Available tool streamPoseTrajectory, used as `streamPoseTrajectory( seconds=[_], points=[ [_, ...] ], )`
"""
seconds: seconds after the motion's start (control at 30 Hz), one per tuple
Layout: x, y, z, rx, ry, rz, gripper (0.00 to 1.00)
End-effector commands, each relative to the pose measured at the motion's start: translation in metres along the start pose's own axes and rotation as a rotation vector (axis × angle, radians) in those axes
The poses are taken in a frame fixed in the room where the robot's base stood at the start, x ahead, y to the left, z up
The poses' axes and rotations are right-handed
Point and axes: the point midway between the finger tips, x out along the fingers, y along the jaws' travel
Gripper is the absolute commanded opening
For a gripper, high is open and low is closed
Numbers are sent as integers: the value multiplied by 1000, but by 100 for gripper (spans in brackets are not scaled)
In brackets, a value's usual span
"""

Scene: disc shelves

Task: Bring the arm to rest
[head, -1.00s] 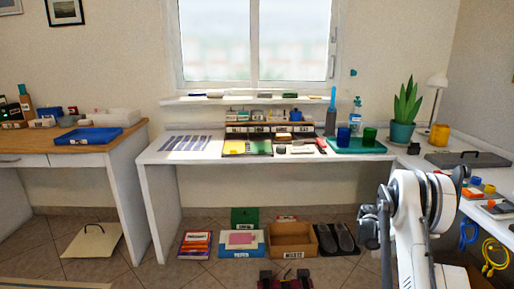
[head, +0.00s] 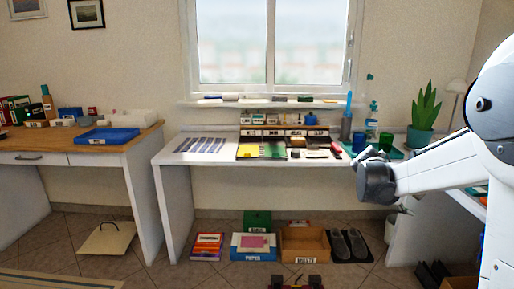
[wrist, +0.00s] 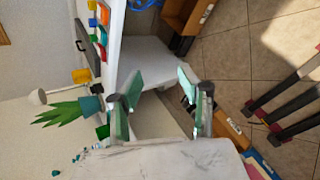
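My gripper (wrist: 160,92) shows in the wrist view with its two green-padded fingers spread apart and nothing between them. In the head view my white arm (head: 440,166) reaches in from the right edge, ending in a dark grey joint in front of the right part of the white desk. My gripper's fingers cannot be made out there. In the wrist view the picture is turned on its side, and the fingers stand over the desk end and the floor, touching nothing that I can see.
The white desk (head: 172,157) carries discs, boxes and a potted plant (head: 424,112). A wooden table (head: 60,146) with a blue tray (head: 107,135) stands left. Below the desk are a cardboard box (head: 304,245) and dark slippers (head: 348,246).

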Motion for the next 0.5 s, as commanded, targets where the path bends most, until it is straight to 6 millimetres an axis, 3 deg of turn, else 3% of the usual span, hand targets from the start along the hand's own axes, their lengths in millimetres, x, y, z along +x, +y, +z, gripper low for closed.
streamPoseTrajectory(
  seconds=[0.1,0.5],
  points=[
    [-36,-16,8,54,78,-39,37],
    [-140,-85,42,257,315,-208,37]
  ],
)
